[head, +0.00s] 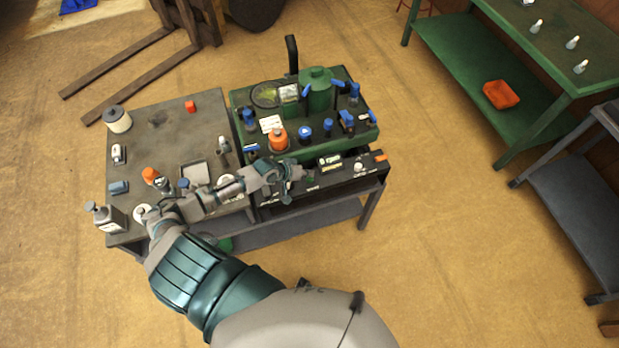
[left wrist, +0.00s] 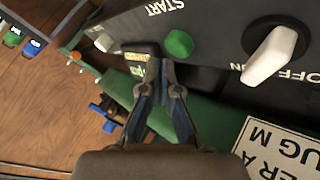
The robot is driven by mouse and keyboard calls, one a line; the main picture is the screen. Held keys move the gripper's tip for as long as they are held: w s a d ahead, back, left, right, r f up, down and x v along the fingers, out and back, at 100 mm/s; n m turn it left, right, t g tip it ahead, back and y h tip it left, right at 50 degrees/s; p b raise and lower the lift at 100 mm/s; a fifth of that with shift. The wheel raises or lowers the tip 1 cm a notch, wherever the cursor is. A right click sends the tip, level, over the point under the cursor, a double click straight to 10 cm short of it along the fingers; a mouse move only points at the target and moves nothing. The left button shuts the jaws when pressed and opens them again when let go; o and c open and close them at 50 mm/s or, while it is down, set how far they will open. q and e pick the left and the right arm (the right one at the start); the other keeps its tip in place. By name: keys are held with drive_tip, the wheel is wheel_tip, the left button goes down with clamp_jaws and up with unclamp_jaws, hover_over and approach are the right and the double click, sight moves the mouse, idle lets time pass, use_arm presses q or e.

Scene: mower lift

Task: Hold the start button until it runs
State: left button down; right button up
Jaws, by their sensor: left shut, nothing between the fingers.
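The green round start button (left wrist: 179,43) is on a dark panel in the left wrist view, beside the word START. My left gripper (left wrist: 162,65) is shut and empty, with its fingertips just to the lower left of the button in that view. I cannot tell whether they touch the panel. In the head view my left gripper (head: 297,174) is over the front control panel (head: 345,176) of the green machine (head: 350,88), and I cannot make out the button there. My right gripper is not in view.
A white OFF-ON rotary switch (left wrist: 270,57) is right of the button in the left wrist view. The machine stands on a grey cart (head: 120,185) with bottles and small parts on its left side. A green workbench (head: 455,75) stands at right. Open floor lies between.

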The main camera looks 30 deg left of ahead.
use_arm(q)
drive_tip(key=shift+f, duration=0.35)
drive_tip(key=shift+f, duration=0.15)
idle(0.6)
drive_tip(key=shift+f, duration=0.35)
idle(0.8)
drive_tip(key=shift+r, duration=0.1)
drive_tip(key=shift+r+p, duration=0.85)
